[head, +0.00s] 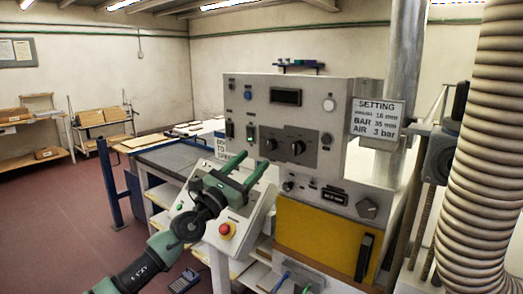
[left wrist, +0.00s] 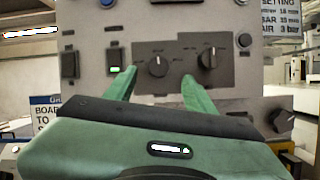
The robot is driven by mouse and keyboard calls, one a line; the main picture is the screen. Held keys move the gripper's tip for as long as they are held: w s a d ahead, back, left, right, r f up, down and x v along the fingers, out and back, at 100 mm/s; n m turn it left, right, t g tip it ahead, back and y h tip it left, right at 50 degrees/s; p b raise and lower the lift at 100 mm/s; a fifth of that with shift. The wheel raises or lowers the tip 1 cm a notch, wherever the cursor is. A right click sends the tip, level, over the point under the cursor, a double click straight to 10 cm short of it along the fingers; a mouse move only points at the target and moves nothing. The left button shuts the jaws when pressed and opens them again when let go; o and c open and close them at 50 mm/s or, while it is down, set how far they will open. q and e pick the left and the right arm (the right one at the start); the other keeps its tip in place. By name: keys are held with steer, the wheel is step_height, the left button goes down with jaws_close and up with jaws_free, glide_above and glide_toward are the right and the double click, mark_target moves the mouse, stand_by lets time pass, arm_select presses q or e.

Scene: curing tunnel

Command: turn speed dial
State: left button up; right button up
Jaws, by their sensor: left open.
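Two dark round knobs sit on a dark plate in the grey control panel, a left knob (head: 270,145) and a right knob (head: 298,148). Their labels are too small to read, so I cannot tell which is the speed dial. My left gripper (head: 254,158) is open and empty in front of the panel, just left of and below the left knob in the head view. In the left wrist view, the left knob (left wrist: 158,67) shows between the two green fingers (left wrist: 160,76), and the right knob (left wrist: 207,58) lies beyond the right finger. I see no contact with either knob.
A sloped box with a red stop button (head: 226,230) lies below my left gripper. A setting sign (head: 378,120) and a ribbed hose (head: 485,150) stand to the right. A yellow panel (head: 312,240) is below. A dark-topped table (head: 178,157) stands at left.

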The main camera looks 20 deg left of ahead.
mark_target(268, 146)
arm_select(q)
steer(key=b+x, duration=0.1)
steer(key=x, duration=0.4)
steer(key=shift+w+d+f+b, duration=0.1)
steer(key=shift+w+f+b, duration=0.05)
steer(key=shift+w+b, duration=0.15)
steer(key=shift+w+d, duration=0.15)
steer(key=shift+w, duration=0.05)
steer(key=shift+w+r, duration=0.3)
jaws_close()
